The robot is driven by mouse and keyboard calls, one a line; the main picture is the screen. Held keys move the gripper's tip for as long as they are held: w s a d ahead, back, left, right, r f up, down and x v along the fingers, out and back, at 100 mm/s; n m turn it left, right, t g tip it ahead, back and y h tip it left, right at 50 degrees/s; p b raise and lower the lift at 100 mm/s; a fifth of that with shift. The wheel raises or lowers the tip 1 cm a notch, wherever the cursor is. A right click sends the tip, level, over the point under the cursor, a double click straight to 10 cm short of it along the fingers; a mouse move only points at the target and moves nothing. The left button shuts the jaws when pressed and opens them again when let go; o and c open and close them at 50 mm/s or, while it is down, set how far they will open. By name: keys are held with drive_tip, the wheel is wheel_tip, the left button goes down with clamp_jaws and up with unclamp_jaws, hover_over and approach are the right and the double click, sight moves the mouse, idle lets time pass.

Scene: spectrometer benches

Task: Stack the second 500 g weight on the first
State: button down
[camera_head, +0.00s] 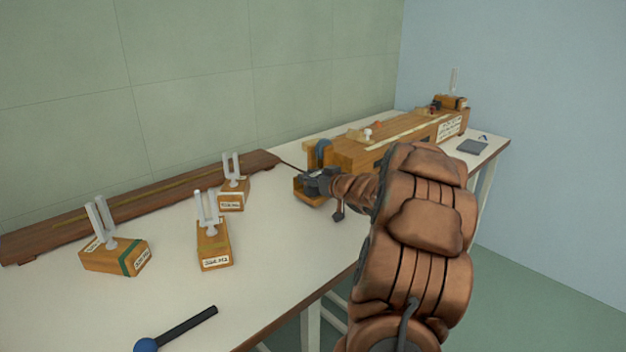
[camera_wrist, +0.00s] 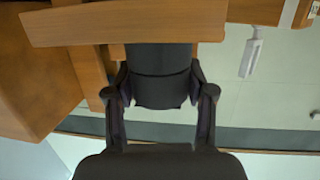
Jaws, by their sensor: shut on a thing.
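My gripper (camera_head: 316,182) is low over the bench, at a small wooden holder (camera_head: 309,198) by the near end of the long wooden box. In the wrist view my gripper (camera_wrist: 160,94) is shut on a dark, rounded weight (camera_wrist: 160,88), one finger at each side. A seam runs across the dark body, and a similar dark part (camera_wrist: 158,58) continues directly beyond it, up to a wooden wall (camera_wrist: 120,25). The two parts appear to touch, in line. I cannot tell for sure whether that part is the other weight. Fingers and wood hide the weights in the head view.
The long wooden box (camera_head: 390,142) with a blue wheel (camera_head: 323,151) stands just beyond my gripper. Several tuning forks on wooden blocks (camera_head: 214,245) and a blue-headed mallet (camera_head: 180,328) are to the left. A long wooden board (camera_head: 140,207) lies along the wall.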

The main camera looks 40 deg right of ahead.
drive_tip(key=shift+c, duration=2)
unclamp_jaws()
drive_tip(key=shift+f, duration=0.1)
drive_tip(key=shift+s+r, duration=0.25)
drive_tip(key=p+v, duration=0.2)
drive_tip(key=v, duration=0.9)
drive_tip(key=shift+s, duration=0.3)
drive_tip(key=shift+a, duration=0.1)
